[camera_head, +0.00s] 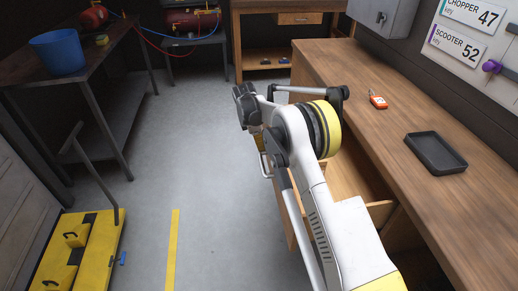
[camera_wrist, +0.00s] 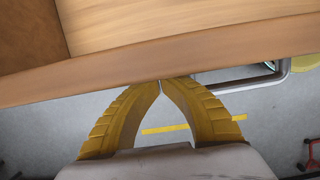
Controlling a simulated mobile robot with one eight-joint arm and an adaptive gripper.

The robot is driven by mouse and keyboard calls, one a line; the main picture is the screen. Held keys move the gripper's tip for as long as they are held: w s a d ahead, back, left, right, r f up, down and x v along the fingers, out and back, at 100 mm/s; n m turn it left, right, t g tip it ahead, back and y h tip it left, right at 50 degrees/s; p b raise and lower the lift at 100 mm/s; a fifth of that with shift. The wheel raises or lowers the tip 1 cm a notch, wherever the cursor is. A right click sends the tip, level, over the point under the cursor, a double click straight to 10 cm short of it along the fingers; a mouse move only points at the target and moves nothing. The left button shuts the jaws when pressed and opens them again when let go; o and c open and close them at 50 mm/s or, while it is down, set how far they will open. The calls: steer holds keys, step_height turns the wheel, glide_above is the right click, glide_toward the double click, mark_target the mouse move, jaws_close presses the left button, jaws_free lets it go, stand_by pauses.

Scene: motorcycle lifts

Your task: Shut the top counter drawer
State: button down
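The top counter drawer (camera_head: 352,182) is pulled out from under the wooden counter, partly hidden behind my arm. In the wrist view its front panel (camera_wrist: 100,80) crosses the picture, with the bare drawer inside (camera_wrist: 190,22) above it. A metal bar handle (camera_wrist: 245,84) shows on the outer side of the front, right of my fingertips; it also shows in the head view (camera_head: 265,166). My gripper (camera_wrist: 160,83) has its yellow fingers together at the tips, with nothing seen between them. The tips are at the front panel's outer edge; I cannot tell whether they touch it.
On the counter (camera_head: 345,75) are a black tray (camera_head: 436,152) and an orange tagged key (camera_head: 378,101). A yellow lift base (camera_head: 90,250) stands at lower left, with a bench and blue bucket (camera_head: 58,52) behind. The grey floor (camera_head: 205,150) between is clear.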

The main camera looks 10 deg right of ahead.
steer(key=d+p, duration=0.2)
steer(key=d, duration=2.8)
steer(key=shift+d, duration=0.4)
